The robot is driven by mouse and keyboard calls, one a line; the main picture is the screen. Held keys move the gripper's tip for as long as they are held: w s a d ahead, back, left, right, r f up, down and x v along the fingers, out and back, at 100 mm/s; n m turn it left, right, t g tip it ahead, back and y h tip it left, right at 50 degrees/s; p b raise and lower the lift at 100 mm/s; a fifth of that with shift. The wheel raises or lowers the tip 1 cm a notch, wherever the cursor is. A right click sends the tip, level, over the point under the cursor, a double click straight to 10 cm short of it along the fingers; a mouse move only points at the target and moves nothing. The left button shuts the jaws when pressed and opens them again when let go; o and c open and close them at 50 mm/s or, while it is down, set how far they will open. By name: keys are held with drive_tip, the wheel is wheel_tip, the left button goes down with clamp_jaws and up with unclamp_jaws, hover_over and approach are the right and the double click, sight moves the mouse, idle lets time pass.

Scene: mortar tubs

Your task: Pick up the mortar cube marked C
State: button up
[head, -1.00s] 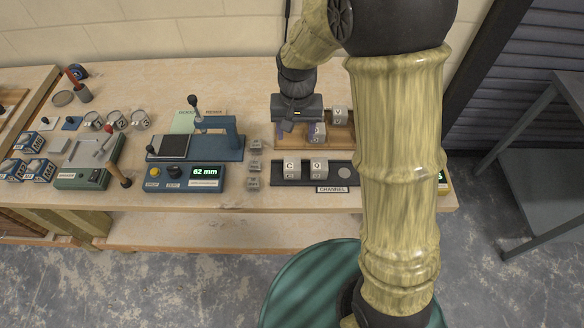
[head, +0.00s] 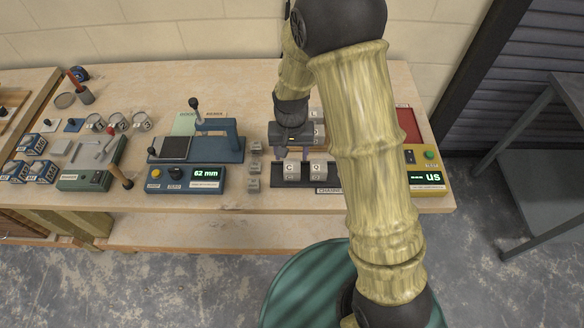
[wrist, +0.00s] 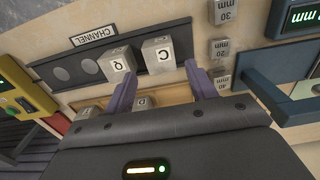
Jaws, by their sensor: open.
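The mortar cube marked C (head: 291,172) is a grey block at the left end of the black channel strip (head: 278,182); it also shows in the wrist view (wrist: 158,55). The cube marked Q (head: 318,171) stands just right of it in the head view, and left of it in the wrist view (wrist: 118,65). My gripper (head: 291,152) is open and empty, just behind and above cube C in the head view. In the wrist view its two purple fingers (wrist: 161,86) are spread, with cube C beyond the gap between them. No contact shows.
More cubes, one marked D (wrist: 142,102), sit in a wooden tray (wrist: 178,93) behind the channel, partly hidden by my gripper. Small mm blocks (head: 254,168) lie to the left.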

sight(292, 166)
drive_tip(key=shift+f+p, duration=0.3)
drive_tip(key=shift+f, duration=1.7)
drive_tip(key=shift+w+d+f+p, duration=0.15)
drive_tip(key=shift+f+p, duration=0.15)
drive_tip(key=shift+f, duration=0.35)
drive_tip(key=shift+w+a+f+p, duration=0.1)
drive_tip(key=shift+f+p, duration=0.15)
drive_tip(key=shift+f, duration=0.35)
drive_tip(key=shift+w+d+f+p, duration=0.15)
drive_tip(key=shift+f+p, duration=0.15)
drive_tip(key=shift+f, duration=0.35)
drive_tip(key=shift+a+f, duration=0.1)
drive_tip(key=shift+f, duration=0.6)
drive_tip(key=shift+w, duration=0.1)
drive_tip(key=c, duration=0.9)
